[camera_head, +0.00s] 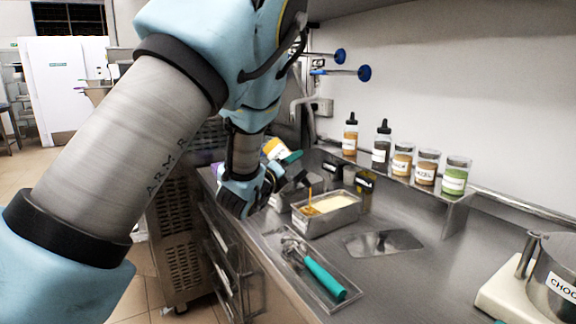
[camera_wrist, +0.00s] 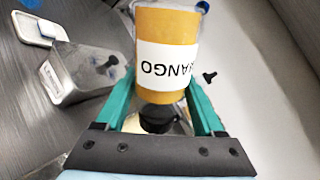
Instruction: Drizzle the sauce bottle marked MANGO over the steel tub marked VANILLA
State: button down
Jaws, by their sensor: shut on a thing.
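The MANGO sauce bottle (camera_wrist: 168,28), amber with a white label, fills the upper middle of the wrist view. Its label reads upside down. My gripper (camera_wrist: 162,92) is shut on it, a teal finger on each side. In the head view the bottle (camera_head: 274,148) is tilted and partly hidden by my wrist. A thin amber stream (camera_head: 309,194) falls into a steel tub of pale cream ice cream (camera_head: 333,220), where some amber sauce lies at the left end. No VANILLA mark is readable on this tub. The bottle's nozzle is not clearly visible.
A tray (camera_head: 318,284) with a teal-handled scoop lies in front of the tub, beside a flat steel plate (camera_head: 383,243). Bottles and jars stand on a shelf (camera_head: 432,190) behind. A labelled steel tub (camera_wrist: 82,72) shows in the wrist view. A pot (camera_head: 556,280) stands at right.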

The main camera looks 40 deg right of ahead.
jog(key=shift+s+d+b, duration=0.1)
jog(key=shift+d+b, duration=0.3)
jog(key=shift+d, duration=1.55)
jog(key=shift+d, duration=0.15)
jog(key=shift+s+d+b, duration=0.1)
jog(key=shift+d+b, duration=0.4)
jog(key=shift+d, duration=1.4)
jog(key=shift+d, duration=0.25)
jog(key=shift+s+d+b, duration=0.15)
jog(key=shift+d+b, duration=0.45)
jog(key=shift+d, duration=1.3)
